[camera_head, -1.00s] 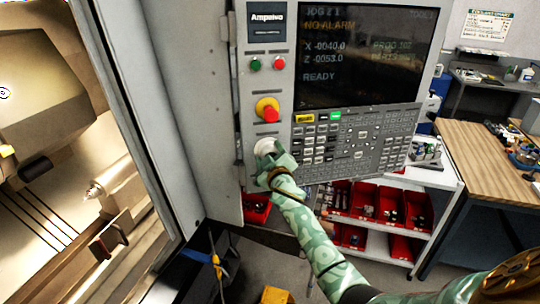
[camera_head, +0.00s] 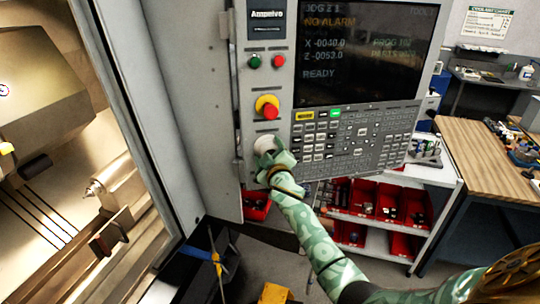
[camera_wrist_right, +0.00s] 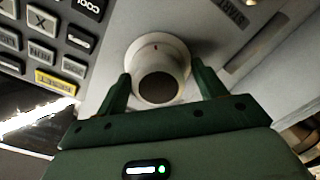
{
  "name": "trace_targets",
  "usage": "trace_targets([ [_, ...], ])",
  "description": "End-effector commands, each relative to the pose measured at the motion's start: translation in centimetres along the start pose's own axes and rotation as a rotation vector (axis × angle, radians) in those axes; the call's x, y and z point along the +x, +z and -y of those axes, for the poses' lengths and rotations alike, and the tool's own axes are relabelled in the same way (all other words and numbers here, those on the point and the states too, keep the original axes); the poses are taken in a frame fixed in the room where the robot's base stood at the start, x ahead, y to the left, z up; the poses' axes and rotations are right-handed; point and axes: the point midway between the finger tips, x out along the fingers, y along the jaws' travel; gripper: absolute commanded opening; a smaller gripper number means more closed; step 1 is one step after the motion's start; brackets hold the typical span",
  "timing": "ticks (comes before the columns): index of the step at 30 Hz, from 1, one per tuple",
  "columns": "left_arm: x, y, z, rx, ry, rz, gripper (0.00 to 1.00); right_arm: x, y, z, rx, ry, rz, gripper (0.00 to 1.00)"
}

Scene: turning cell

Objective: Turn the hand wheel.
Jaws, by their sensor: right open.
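The hand wheel (camera_head: 264,144) is a round pale knob low on the left of the machine's control panel, below the red stop button. In the right wrist view, the hand wheel (camera_wrist_right: 157,70) shows a white rim with a small mark at its top and a dark round front face. My right gripper (camera_head: 272,156) is at the wheel in the head view and hides part of it. In the right wrist view, the right gripper (camera_wrist_right: 160,88) is open, with one green finger on each side of the wheel. Whether the fingers touch it is unclear. My left gripper is not in view.
A yellow-and-red stop button (camera_head: 268,107) sits just above the wheel. The keypad (camera_head: 350,140) is close on the right, under the screen (camera_head: 362,50). The open lathe interior (camera_head: 60,190) lies left. A cart with red bins (camera_head: 375,205) stands below right.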

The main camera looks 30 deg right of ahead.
Motion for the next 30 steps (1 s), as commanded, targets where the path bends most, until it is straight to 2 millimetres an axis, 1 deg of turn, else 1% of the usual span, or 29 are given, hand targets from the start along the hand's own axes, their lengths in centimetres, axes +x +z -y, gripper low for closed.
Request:
trace_targets([
  [2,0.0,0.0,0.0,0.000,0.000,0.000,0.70,-0.3,0.0,0.0,0.000,0.001,0.000,0.70],
  [5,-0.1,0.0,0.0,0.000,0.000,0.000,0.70,-1.5,0.0,0.0,0.000,0.000,0.000,0.70],
  [8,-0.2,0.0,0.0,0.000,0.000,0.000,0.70,-3.6,0.0,0.1,0.000,-0.001,-0.001,0.70],
  [15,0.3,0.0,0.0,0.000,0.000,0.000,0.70,-10.3,0.1,0.2,0.001,-0.002,0.000,0.70],
  [18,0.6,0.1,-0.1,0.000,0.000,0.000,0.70,-12.7,0.2,0.3,0.001,-0.003,0.001,0.70],
  [21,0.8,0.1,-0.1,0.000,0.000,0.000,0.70,-14.4,0.1,0.2,0.000,-0.002,0.002,0.70],
  [24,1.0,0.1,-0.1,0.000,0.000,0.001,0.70,-15.6,0.1,0.2,0.000,-0.002,0.001,0.70],
  [27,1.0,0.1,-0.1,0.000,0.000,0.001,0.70,-16.2,0.0,0.1,0.000,-0.001,0.000,0.70],
  [30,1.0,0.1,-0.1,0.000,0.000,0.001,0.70,-16.3,0.0,0.1,-0.001,-0.002,0.001,0.70],
])
